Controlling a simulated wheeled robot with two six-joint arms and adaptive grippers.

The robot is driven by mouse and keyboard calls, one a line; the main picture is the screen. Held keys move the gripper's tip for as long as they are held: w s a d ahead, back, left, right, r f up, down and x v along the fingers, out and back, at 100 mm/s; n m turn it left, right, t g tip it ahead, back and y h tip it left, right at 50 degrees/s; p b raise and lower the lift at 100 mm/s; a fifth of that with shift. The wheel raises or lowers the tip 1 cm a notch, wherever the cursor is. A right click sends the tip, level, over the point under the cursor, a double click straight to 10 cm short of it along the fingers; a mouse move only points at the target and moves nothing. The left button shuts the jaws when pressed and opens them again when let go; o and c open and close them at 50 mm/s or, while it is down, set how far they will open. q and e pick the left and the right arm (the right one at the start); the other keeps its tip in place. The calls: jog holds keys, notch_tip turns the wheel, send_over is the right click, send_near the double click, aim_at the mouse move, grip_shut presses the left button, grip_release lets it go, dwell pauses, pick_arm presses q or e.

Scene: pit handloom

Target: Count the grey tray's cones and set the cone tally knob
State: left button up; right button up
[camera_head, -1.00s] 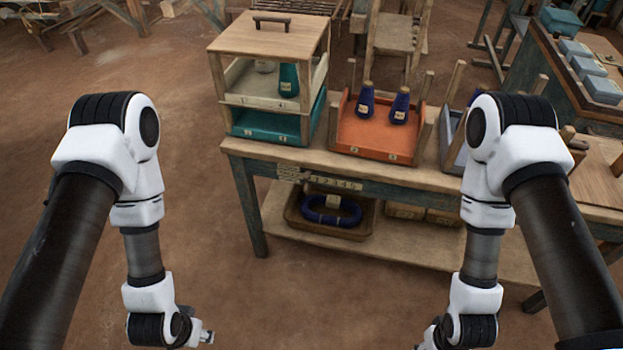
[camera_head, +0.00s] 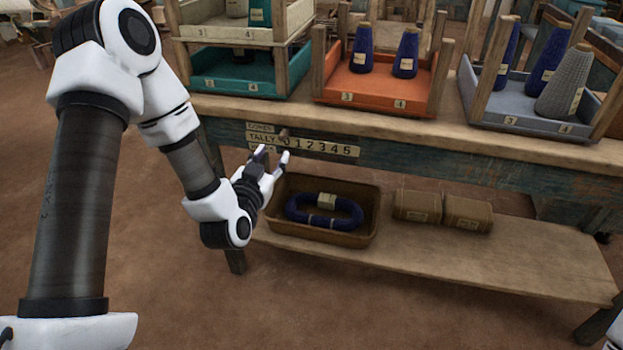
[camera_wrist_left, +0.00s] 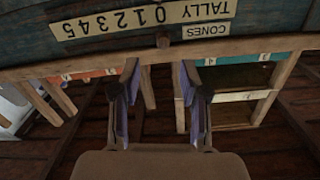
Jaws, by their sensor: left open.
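The grey tray (camera_head: 488,115) stands at the right of the bench. Two blue cones (camera_head: 547,62) (camera_head: 508,52) and a grey cone (camera_head: 568,84) show in it; posts partly hide its inside. The cone tally strip (camera_head: 330,149), numbered 0 to 5, is on the bench's front edge. The small brown knob (camera_head: 284,133) appears beside the 0; it also shows in the left wrist view (camera_wrist_left: 163,41). My left gripper (camera_head: 274,157) is open and empty, just in front of the strip near the knob, apparently apart from it. My right gripper is out of view.
An orange tray (camera_head: 375,98) with two blue cones and a teal tray (camera_head: 235,84) under a rack stand on the bench. On the lower shelf are a brown bin (camera_head: 340,240) with a blue coil and two brown boxes (camera_head: 418,205). Floor in front is clear.

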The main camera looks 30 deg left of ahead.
aim_at(282, 139)
pick_arm(q)
jog(key=b+x, duration=0.1)
jog(key=x, duration=0.7)
jog(key=shift+a, duration=0.2)
jog(key=shift+s, duration=0.1)
grip_shut()
